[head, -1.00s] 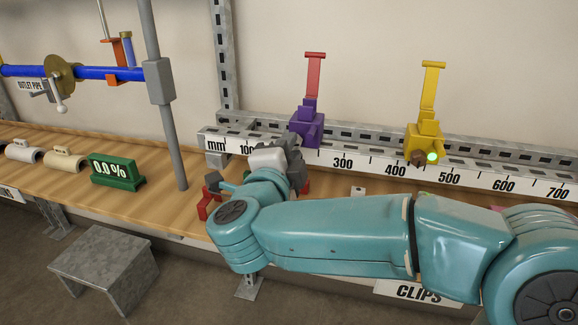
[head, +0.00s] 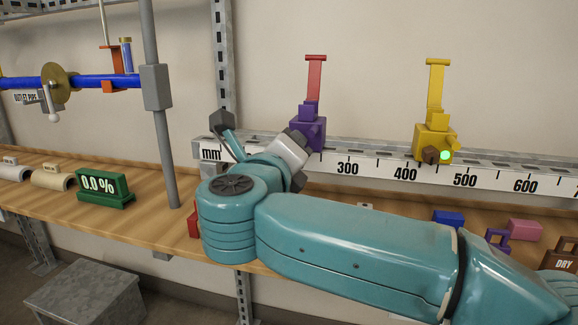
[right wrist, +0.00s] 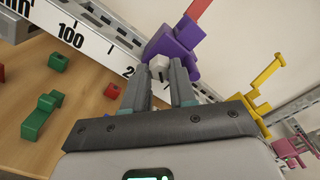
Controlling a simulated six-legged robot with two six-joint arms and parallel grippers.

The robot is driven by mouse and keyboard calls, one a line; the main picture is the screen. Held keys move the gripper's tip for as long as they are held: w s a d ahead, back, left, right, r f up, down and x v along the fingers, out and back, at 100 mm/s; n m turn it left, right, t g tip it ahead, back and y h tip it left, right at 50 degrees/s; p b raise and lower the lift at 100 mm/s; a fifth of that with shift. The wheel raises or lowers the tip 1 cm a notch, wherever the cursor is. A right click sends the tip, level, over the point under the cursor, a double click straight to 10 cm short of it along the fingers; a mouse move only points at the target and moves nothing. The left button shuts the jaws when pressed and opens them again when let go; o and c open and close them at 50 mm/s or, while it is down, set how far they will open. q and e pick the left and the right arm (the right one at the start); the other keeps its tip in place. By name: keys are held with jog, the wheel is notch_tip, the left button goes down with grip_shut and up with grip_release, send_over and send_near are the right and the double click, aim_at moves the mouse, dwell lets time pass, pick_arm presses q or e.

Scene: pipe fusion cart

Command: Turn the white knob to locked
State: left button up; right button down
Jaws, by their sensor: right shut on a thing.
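The white knob (right wrist: 158,66) sits on the purple clamp (right wrist: 176,44), between my fingertips in the right wrist view. My right gripper (right wrist: 160,76) is shut on it. In the head view the purple clamp (head: 307,128), with its upright red handle (head: 314,82), stands at the measuring rail. My right gripper (head: 298,147) reaches its lower front there, and the knob is hidden behind it. I cannot read the knob's locked or unlocked marking. My left gripper is not in view.
A yellow clamp (head: 435,139) with a brown knob (head: 430,155) and a lit green lamp (head: 445,155) stands farther right on the rail (head: 375,169). A grey post (head: 160,120) and a green 0.0 % display (head: 104,188) are left. Small coloured blocks lie on the wooden bench.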

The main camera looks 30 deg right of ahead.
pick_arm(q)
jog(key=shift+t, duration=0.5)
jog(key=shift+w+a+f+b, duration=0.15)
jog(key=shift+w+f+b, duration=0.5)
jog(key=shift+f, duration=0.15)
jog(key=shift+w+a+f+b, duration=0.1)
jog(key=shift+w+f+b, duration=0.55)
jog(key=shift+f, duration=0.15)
pick_arm(e)
jog(key=shift+m, duration=3.8)
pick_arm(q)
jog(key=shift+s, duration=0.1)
pick_arm(e)
jog(key=c, duration=0.9)
grip_release()
jog(key=shift+d, duration=0.1)
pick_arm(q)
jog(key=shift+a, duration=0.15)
pick_arm(e)
jog(key=shift+s, duration=0.1)
